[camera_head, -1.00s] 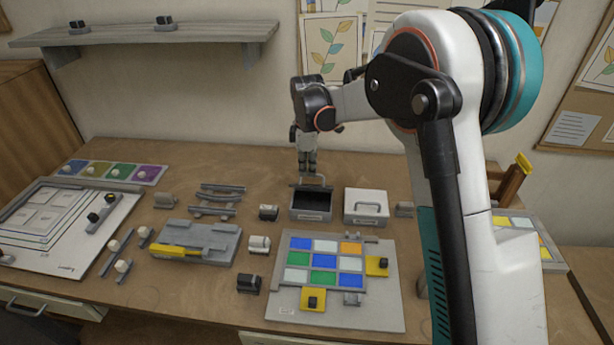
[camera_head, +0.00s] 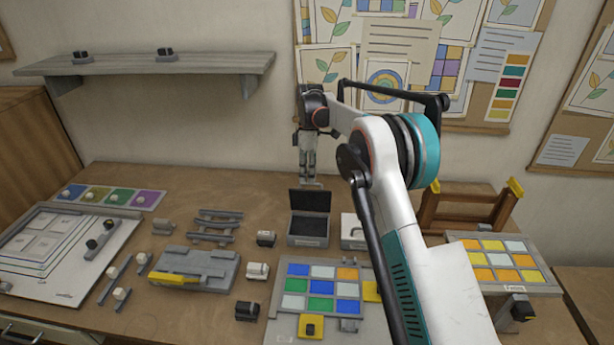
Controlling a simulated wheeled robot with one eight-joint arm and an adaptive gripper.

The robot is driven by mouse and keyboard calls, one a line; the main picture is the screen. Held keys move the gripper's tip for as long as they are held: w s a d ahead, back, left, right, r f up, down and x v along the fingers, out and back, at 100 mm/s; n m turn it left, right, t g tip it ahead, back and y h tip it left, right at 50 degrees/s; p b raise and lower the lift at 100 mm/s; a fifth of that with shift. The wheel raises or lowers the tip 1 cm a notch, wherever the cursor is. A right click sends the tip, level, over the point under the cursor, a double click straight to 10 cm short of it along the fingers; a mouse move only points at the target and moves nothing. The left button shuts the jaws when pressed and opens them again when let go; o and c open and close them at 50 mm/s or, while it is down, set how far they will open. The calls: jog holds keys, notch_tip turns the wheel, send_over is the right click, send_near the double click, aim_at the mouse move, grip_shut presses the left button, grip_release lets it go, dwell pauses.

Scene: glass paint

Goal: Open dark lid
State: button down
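The box with the dark lid (camera_head: 310,200) stands at the back middle of the table. Its lid is raised, with its dark face standing up behind the opening. The grey-walled box (camera_head: 307,242) has a dark interior that shows from above. My gripper (camera_head: 309,180) points down just above and behind the raised lid's top edge. I cannot tell whether it touches the lid. Its fingertips are small and partly merge with the lid edge, so whether they are open or shut is unclear.
A light lidded box (camera_head: 352,231) stands just right, partly behind my arm. In front are a grid of coloured glass tiles (camera_head: 322,287) and a grey fixture (camera_head: 195,268). A second tile panel (camera_head: 500,260) lies at right. A wall shelf (camera_head: 150,65) hangs at upper left.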

jog(key=shift+w+d+f+g, duration=0.2)
jog(key=shift+w+f+g, duration=0.15)
jog(key=shift+f, duration=0.15)
jog(key=shift+w+d+f+g, duration=0.15)
jog(key=shift+w+f+g, duration=0.15)
jog(key=shift+f, duration=0.2)
jog(key=shift+w+p, duration=0.1)
jog(key=shift+p, duration=0.2)
jog(key=c, duration=1.7)
grip_release()
jog(key=shift+w+f, duration=0.1)
jog(key=shift+w, duration=0.25)
